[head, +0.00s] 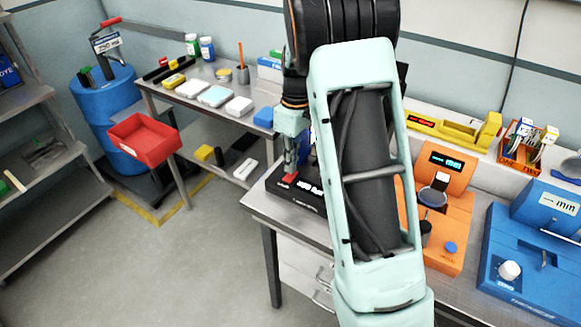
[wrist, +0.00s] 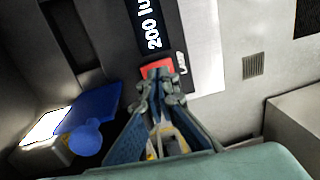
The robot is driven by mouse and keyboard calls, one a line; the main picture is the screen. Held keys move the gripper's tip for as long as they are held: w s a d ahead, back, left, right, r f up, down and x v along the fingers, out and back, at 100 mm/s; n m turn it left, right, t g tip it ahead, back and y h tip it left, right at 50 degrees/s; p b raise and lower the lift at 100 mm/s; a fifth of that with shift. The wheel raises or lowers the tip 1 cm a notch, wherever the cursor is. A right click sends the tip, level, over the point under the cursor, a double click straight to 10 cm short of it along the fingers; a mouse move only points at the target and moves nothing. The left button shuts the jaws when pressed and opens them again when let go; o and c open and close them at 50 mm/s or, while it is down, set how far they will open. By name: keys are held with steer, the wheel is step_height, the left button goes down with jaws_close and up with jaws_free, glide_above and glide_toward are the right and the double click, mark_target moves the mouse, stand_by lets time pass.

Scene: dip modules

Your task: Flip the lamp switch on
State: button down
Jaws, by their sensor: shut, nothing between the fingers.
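The lamp switch is a small red rocker (wrist: 150,70) on a black device, beside a label that seems to read "LAMP". In the wrist view my gripper (wrist: 160,78) is shut and empty, its fingertips overlapping the lower part of the switch. In the head view the switch (head: 289,179) shows at the front left of the black device (head: 310,200), with my gripper (head: 291,165) pointing down right above it. I cannot tell whether the tips touch it or which way the rocker is tilted. My arm hides much of the device. A display reads "200 lu", partly cut off.
An orange device (head: 448,225) and a blue device (head: 535,265) stand right of my arm on the same bench. A yellow tool (head: 445,128) lies behind them. In the wrist view a blue knob-like part (wrist: 85,137) is left of my gripper.

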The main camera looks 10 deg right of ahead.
step_height(320, 180, up, 10)
steer(key=shift+w+d+r, duration=0.25)
steer(key=shift+w+d, duration=0.1)
steer(key=shift+d, duration=0.1)
